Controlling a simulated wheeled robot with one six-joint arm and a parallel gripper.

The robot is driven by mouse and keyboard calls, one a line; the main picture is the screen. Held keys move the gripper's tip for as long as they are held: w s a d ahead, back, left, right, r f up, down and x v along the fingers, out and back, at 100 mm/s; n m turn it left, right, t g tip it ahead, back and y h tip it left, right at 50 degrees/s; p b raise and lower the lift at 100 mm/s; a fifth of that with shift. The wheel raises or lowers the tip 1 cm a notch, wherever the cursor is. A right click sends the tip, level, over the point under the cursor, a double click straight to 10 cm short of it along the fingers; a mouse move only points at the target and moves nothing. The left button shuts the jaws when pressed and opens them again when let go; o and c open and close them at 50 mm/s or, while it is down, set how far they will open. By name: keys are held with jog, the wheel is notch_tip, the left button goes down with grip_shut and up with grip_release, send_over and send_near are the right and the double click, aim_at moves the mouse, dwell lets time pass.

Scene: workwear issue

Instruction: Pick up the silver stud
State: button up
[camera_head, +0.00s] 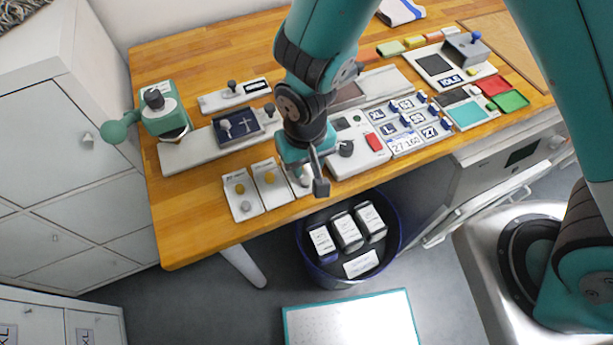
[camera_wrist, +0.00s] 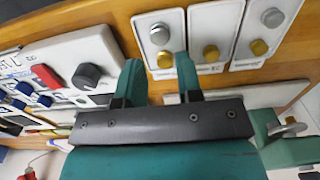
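Three pale stud plates lie side by side near the table's front edge. In the head view, the left plate (camera_head: 245,212) bears a silver stud (camera_head: 246,206) and a gold stud (camera_head: 240,187). The middle plate (camera_head: 280,201) shows a gold stud (camera_head: 269,177). The right plate is partly hidden by my gripper (camera_head: 318,182). In the wrist view that plate shows a silver stud (camera_wrist: 159,35) and a gold stud (camera_wrist: 165,59). My gripper (camera_wrist: 158,68) is open and empty, its fingers either side of that gold stud in the picture. The left plate's silver stud also shows (camera_wrist: 272,17).
A panel with a red button (camera_head: 375,142) and dark knob (camera_head: 346,148) stands right of the plates. A long pale tray with a dark block (camera_head: 238,125) lies behind. A dark bin (camera_head: 305,243) with labelled boxes stands below the front edge.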

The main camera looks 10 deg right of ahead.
aim_at(306, 180)
jog(key=shift+f+p, duration=1.2)
jog(key=shift+f, duration=1.65)
jog(key=c, duration=0.6)
